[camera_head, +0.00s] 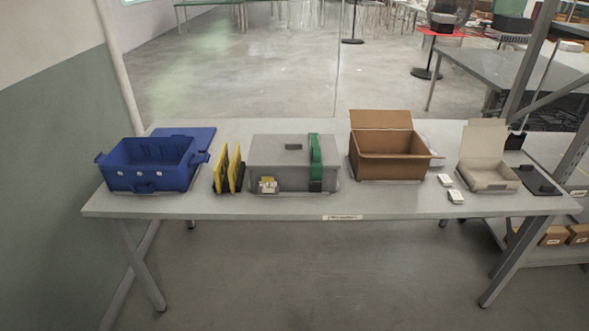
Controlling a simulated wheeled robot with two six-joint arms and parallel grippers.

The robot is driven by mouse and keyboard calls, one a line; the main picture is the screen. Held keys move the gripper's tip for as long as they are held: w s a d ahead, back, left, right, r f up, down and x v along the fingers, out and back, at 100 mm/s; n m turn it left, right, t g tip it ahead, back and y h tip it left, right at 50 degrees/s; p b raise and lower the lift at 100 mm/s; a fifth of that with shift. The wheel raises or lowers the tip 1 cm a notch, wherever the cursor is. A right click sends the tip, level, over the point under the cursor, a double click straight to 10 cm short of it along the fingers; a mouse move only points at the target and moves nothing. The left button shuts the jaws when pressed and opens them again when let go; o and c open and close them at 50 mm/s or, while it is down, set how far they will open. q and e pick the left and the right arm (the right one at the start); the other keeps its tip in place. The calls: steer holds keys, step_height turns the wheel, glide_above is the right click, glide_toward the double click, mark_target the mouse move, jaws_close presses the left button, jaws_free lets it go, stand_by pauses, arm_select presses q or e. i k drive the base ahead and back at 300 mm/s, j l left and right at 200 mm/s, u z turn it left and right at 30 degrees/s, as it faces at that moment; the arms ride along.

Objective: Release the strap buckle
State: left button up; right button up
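A green strap (316,155) runs over the right part of a closed grey box (265,178) near the middle of the table. A dark piece (316,186) sits at the strap's lower front end and looks like the buckle. It is too small to tell whether it is fastened. The strap lies along the lid and the front face. A small pale yellowish part (268,185) is at the lower left of the box front. Neither of my grippers is in view.
The long grey table (400,203) also holds a blue crate (150,180), yellow upright panels (235,165), an open brown carton (385,168), small white items (456,197) and an open pale box (487,178). A bare strip runs along the front edge.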

mark_target(315, 187)
steer(key=i+j, duration=0.95)
steer(key=l+z, duration=0.05)
